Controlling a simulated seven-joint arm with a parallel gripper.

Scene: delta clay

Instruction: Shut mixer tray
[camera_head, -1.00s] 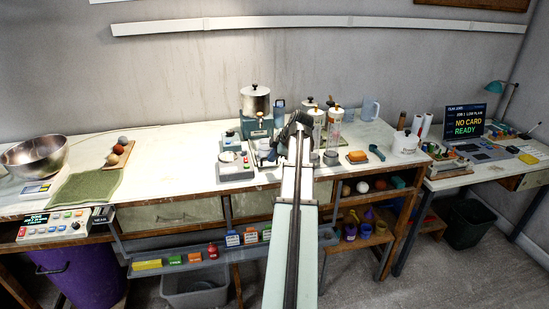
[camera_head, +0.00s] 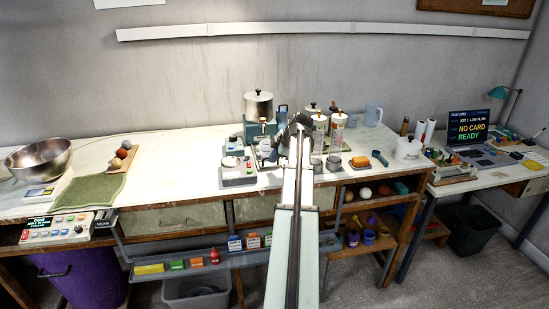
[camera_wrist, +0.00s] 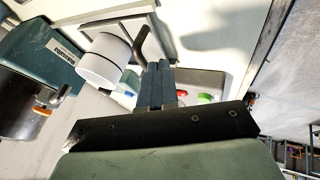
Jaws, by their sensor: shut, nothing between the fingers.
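The teal mixer (camera_head: 262,130) stands toward the back of the bench, with a lidded metal pot (camera_head: 258,104) on top. In the wrist view its teal body (camera_wrist: 55,58) is at the left, above a dark shiny pot (camera_wrist: 25,105). A white cylinder (camera_wrist: 104,62) stands on a pale tray-like plate (camera_wrist: 122,28), with a dark bent handle (camera_wrist: 148,45) beside it. I cannot tell for sure which part is the mixer tray. My gripper (camera_wrist: 157,72) is shut and empty, its fingertips close to the handle; contact is unclear. In the head view my arm hides the fingertips.
A shelf with coloured boxes (camera_head: 252,241) hangs below the front edge.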

